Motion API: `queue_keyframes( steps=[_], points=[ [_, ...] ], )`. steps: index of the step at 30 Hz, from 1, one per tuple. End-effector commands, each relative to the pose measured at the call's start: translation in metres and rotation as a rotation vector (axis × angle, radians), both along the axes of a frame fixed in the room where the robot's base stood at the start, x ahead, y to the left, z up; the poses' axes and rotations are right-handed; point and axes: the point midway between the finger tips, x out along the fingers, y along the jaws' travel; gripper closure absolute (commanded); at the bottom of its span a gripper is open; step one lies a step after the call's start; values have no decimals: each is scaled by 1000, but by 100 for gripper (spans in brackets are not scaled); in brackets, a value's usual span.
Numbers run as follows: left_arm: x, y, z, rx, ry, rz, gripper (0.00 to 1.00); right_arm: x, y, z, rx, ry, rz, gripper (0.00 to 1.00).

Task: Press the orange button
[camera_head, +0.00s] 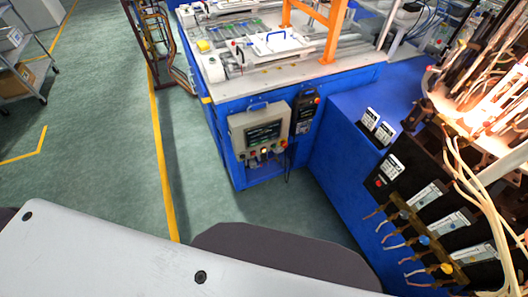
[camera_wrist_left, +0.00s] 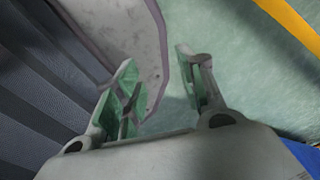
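A grey control box (camera_head: 236,121) with a dark screen hangs on the front of the blue machine in the head view. A row of small coloured buttons (camera_head: 265,151) runs along its lower edge. A reddish-orange one (camera_head: 284,143) sits at the row's right end; its exact colour is hard to tell at this size. My left gripper (camera_wrist_left: 156,58) shows only in its wrist view, with its two green-padded fingers apart and nothing between them. It is over the floor, and the control box is not in that view. My right gripper is in neither view.
A black handset (camera_head: 304,113) hangs right of the box. The blue machine (camera_head: 222,125) has a white worktop with an orange frame (camera_head: 334,30). A blue cabinet (camera_head: 335,150) and a glowing flame machine (camera_head: 490,105) stand right. Green floor (camera_head: 195,170) before the box is clear.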

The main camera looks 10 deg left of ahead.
Motion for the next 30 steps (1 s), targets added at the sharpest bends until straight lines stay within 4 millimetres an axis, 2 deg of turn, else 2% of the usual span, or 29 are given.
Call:
queue_keyframes(
  steps=[1,8,30],
  points=[
    [0,0,0,0,0,0,71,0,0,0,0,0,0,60],
    [0,0,0,0,0,0,100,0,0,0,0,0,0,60],
    [0,0,0,0,0,0,100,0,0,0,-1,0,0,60]
  ],
)
